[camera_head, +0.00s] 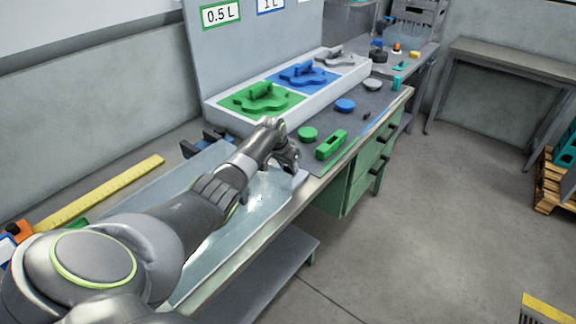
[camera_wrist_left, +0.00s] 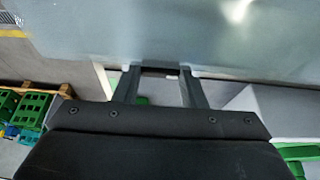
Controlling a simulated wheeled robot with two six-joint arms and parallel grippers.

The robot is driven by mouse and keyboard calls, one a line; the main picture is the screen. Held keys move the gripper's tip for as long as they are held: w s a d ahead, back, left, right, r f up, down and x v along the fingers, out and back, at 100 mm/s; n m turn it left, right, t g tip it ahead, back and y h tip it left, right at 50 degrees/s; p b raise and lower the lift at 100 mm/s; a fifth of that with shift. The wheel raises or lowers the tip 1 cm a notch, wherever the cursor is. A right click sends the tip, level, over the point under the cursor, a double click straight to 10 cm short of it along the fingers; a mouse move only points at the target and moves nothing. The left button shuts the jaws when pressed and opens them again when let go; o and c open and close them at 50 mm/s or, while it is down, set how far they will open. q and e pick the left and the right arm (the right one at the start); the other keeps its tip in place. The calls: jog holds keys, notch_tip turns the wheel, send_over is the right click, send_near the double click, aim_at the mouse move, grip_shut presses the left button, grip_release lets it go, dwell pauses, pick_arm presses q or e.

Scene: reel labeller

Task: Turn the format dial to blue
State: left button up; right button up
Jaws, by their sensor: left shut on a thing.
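My left arm reaches in from the left in the head view, and my left gripper (camera_head: 290,160) is at the far end of the pale grey panel, low beside the bench. In the left wrist view, the left gripper (camera_wrist_left: 160,72) has its two fingers pointing at a smooth grey surface (camera_wrist_left: 215,35). It is shut on a narrow dark piece between the fingertips, likely the format dial's grip. Most of that piece is hidden, and I cannot read the dial's setting or colour marks. My right gripper is not in view.
A white tray (camera_head: 218,112) holds green (camera_head: 262,97), blue (camera_head: 302,74) and grey (camera_head: 335,57) format parts. A green puck (camera_head: 308,134), blue puck (camera_head: 345,105) and green block (camera_head: 331,145) lie on the bench. A yellow ruler (camera_head: 100,193) lies at left.

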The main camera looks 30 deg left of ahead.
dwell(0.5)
pick_arm(q)
jog(key=o, duration=1)
jog(key=shift+s+r, duration=0.1)
jog(key=shift+r, duration=0.35)
jog(key=b+v, duration=0.1)
jog(key=v, duration=1.5)
jog(key=shift+a+r, duration=0.1)
jog(key=shift+r, duration=0.2)
jog(key=shift+f, duration=0.1)
